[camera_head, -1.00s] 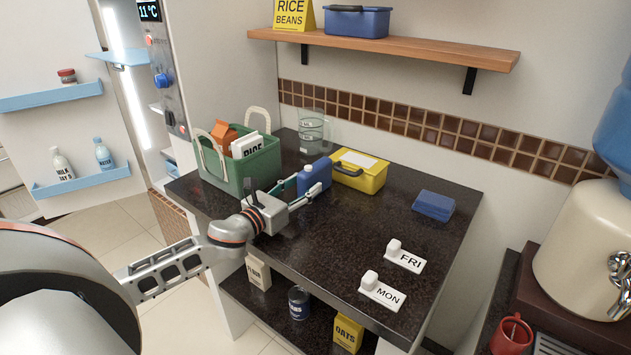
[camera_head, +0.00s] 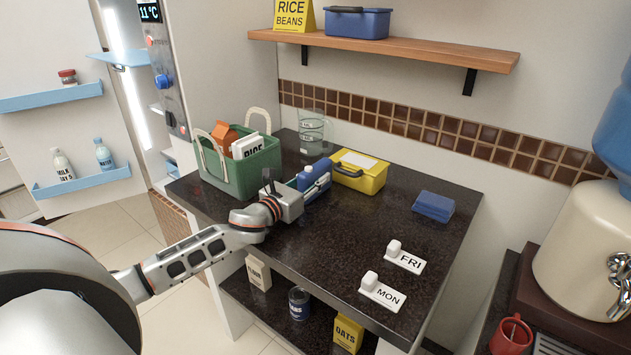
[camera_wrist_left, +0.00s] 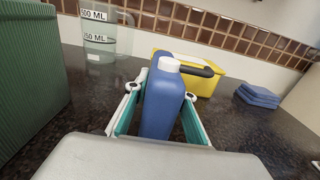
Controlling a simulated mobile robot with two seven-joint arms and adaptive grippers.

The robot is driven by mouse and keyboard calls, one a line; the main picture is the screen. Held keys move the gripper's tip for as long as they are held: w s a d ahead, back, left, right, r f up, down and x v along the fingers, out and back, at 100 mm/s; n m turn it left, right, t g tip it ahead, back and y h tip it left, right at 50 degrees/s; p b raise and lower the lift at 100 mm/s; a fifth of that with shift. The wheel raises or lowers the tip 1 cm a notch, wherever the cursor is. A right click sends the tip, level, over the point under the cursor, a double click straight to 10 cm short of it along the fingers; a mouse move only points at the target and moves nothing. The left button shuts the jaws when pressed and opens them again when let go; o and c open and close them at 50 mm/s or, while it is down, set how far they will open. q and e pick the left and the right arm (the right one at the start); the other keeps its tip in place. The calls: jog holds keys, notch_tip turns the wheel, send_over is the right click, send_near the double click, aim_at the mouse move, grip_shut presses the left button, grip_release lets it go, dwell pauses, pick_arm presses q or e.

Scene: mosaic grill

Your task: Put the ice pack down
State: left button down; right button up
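The ice pack, a blue bottle-shaped block with a white cap (camera_wrist_left: 168,64), stands upright on the dark counter (camera_head: 345,245). Its blue body also shows in the head view (camera_head: 311,173). My left gripper (camera_wrist_left: 162,100) reaches in low, with one teal-padded finger on each side of the pack. Narrow gaps show between the pads and the pack in the left wrist view, so the fingers look open around it. The lower part of the pack is partly hidden by the gripper. My right gripper is not in view.
A green basket (camera_head: 238,178) with food boxes stands left of the pack, and a clear measuring jug (camera_head: 312,132) behind. A yellow box (camera_head: 362,180) is close behind right. A blue folded stack (camera_head: 433,206) and FRI (camera_head: 407,262) and MON (camera_head: 384,295) tags lie right. The front-middle counter is clear.

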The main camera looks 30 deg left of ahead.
pick_arm(q)
jog(key=shift+r, duration=0.15)
jog(key=shift+r, duration=0.55)
notch_tip(320, 180, up, 18)
jog(key=p, duration=0.5)
jog(key=shift+m+h, duration=0.4)
jog(key=shift+h, duration=0.4)
jog(key=s+d+f, duration=0.5)
jog(key=d, duration=0.1)
jog(key=s+d+f, duration=0.5)
jog(key=d, duration=0.1)
jog(key=s+d+f, duration=0.5)
jog(key=s+d, duration=0.1)
jog(key=d, duration=0.1)
jog(key=s, duration=0.2)
jog(key=s+n+y, duration=0.1)
jog(key=s, duration=0.1)
jog(key=s+f+y, duration=0.1)
jog(key=s, duration=0.1)
jog(key=shift+s+a, duration=0.1)
jog(key=shift+s, duration=0.05)
jog(key=shift+s+a+n+y, duration=0.3)
jog(key=shift+s+y, duration=0.1)
jog(key=shift+s, duration=0.2)
jog(key=shift+d, duration=0.15)
